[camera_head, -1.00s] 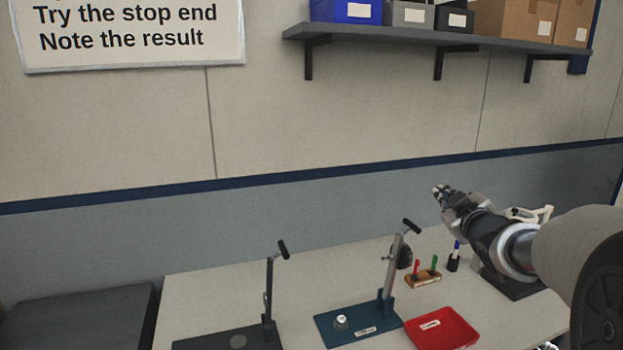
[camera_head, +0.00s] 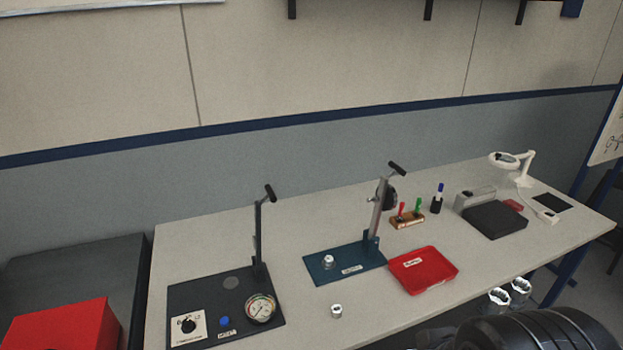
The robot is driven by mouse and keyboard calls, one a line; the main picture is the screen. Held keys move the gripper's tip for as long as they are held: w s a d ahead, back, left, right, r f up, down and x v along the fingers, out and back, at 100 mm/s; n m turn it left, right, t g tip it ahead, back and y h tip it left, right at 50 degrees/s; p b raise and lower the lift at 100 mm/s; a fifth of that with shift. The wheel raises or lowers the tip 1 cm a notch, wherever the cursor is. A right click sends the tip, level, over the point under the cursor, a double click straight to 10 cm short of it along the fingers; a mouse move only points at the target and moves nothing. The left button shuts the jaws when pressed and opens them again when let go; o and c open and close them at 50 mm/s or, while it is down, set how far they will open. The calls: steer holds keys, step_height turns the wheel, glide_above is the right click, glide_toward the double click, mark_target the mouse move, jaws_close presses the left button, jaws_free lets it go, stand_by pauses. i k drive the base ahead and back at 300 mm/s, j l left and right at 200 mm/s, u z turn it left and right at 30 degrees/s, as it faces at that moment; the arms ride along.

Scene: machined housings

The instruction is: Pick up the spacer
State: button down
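A small silver ring-like part (camera_head: 337,311) stands alone on the bare table in front of the teal press base. Another small silver part (camera_head: 328,262) stands on the teal base (camera_head: 318,275) of a lever fixture. Either could be the spacer; I cannot tell which by looks alone. My dark arm shows at the bottom right edge, in front of the table.
A red tray (camera_head: 424,270) lies right of the teal base. A black-based lever fixture (camera_head: 182,292) with a dial gauge (camera_head: 260,307) stands at left. A lamp (camera_head: 515,165) and dark box (camera_head: 495,219) stand at right.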

mark_target(328, 260)
steer(key=i+j+z, duration=0.25)
steer(key=i, duration=0.15)
steer(key=i+j+z, duration=0.3)
steer(key=i+j, duration=0.1)
